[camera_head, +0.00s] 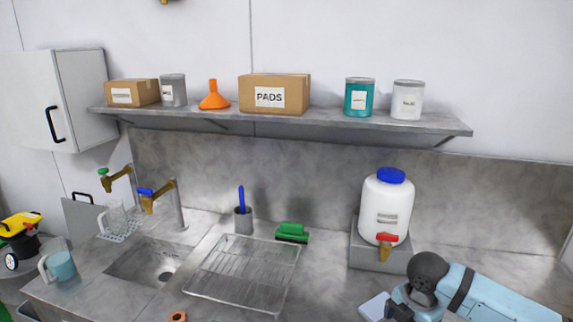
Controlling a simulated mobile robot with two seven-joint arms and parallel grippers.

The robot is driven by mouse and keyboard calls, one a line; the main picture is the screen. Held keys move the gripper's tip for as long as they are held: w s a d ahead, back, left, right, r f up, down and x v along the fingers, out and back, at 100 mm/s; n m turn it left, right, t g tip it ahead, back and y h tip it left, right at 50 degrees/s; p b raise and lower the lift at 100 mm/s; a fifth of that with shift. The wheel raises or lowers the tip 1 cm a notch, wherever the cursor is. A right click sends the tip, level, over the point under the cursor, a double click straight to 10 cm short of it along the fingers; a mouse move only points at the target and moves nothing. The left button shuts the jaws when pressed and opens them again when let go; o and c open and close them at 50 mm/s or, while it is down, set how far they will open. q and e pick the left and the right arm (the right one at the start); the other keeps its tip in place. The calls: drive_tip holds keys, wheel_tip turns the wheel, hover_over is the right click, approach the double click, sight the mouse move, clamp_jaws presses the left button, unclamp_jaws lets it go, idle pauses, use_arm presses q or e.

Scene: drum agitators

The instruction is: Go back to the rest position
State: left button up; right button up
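My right arm, light blue with a dark grey joint, comes in at the lower right over the front of the counter (325,285). Its wrist end runs down to the bottom edge, and I see no fingers of the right gripper. My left arm and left gripper are outside the picture.
A white jug with blue cap and red tap (387,210) stands on a grey block near my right arm. A wire rack (243,272), sink (150,265), green brush (292,232) and blue-handled tool (241,200) are to the left. A shelf (300,120) hangs above.

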drive_tip(key=s+a+f+m+t+y, duration=0.25)
drive_tip(key=s+a+f+m, duration=0.25)
drive_tip(key=s+a+m, duration=0.45)
drive_tip(key=s+d+m+h, duration=0.1)
drive_tip(key=s+d+m, duration=0.45)
drive_tip(key=s, duration=0.35)
drive_tip(key=s+d+m+h, duration=0.2)
drive_tip(key=s+d+m, duration=0.2)
drive_tip(key=s+m, duration=0.4)
use_arm(q)
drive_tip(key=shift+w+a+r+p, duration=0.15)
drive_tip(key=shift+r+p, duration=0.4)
drive_tip(key=shift+p, duration=0.1)
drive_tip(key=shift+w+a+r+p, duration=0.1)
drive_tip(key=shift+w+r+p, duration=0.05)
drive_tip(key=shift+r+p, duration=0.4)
use_arm(e)
drive_tip(key=w+a+f+n+t+y, duration=0.1)
drive_tip(key=w+a+f+t, duration=0.1)
drive_tip(key=a+f+t, duration=0.1)
drive_tip(key=w+a+f+n+t+y, duration=0.1)
drive_tip(key=w+a+f+t+y, duration=0.1)
drive_tip(key=f+t, duration=0.3)
wheel_tip(320, 180, down, 3)
drive_tip(key=shift+w+a+f, duration=0.15)
drive_tip(key=shift+w+a, duration=0.4)
drive_tip(key=shift+a, duration=0.3)
